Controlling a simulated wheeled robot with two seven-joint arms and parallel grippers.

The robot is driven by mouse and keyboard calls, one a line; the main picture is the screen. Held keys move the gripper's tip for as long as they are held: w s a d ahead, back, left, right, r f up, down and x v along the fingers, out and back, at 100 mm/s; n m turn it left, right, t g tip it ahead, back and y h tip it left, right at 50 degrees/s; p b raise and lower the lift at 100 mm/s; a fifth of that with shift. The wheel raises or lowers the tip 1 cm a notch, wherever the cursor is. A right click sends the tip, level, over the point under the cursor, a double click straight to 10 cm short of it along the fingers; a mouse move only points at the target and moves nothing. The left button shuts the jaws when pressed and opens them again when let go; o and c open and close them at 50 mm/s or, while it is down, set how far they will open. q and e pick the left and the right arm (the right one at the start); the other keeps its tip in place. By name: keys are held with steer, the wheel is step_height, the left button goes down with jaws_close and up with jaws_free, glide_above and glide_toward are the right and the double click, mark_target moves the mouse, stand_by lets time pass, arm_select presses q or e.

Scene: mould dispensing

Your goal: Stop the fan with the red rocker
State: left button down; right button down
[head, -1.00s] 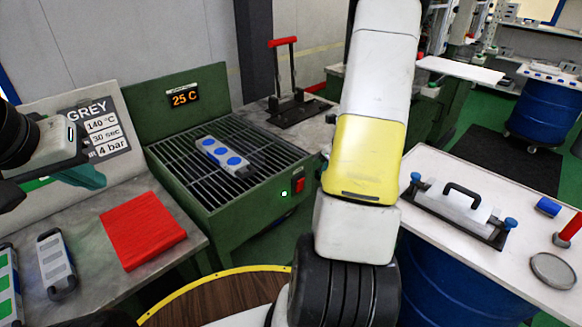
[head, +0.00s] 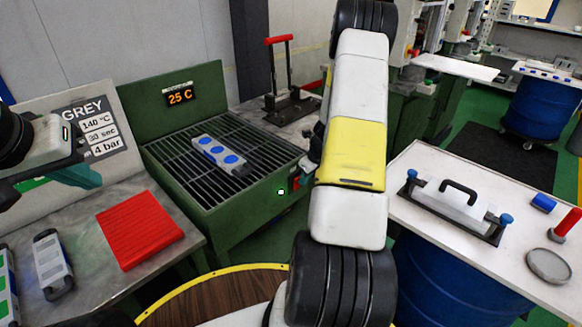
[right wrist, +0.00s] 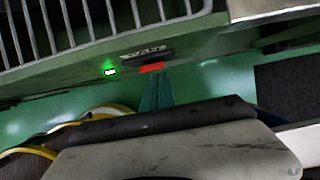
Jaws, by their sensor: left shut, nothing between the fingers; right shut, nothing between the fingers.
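The red rocker (right wrist: 152,67) is on the green front wall of the cooling bench (head: 222,235). In the head view my right arm partly covers it. A small green light (head: 281,191) glows to its left and also shows in the right wrist view (right wrist: 110,72). My right gripper (right wrist: 157,78) is shut and empty, its teal tips right at the rocker's lower edge; I cannot tell whether they touch it. In the head view its fingers are hidden. My left gripper (head: 85,177) is shut and empty above the left table.
A blue-and-grey mould (head: 220,154) lies on the bench's grate, below a display (head: 180,96) reading 25 C. A red mat (head: 140,230) lies on the left table. A white table (head: 440,225) with a handled mould is at right.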

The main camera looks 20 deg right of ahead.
steer(key=shift+w, duration=0.15)
steer(key=shift+w+a+r, duration=0.1)
steer(key=shift+w+a, duration=0.1)
steer(key=shift+w, duration=0.05)
steer(key=shift+s, duration=0.1)
steer(key=shift+r, duration=0.1)
steer(key=shift+r, duration=0.7)
steer(key=shift+d, duration=0.1)
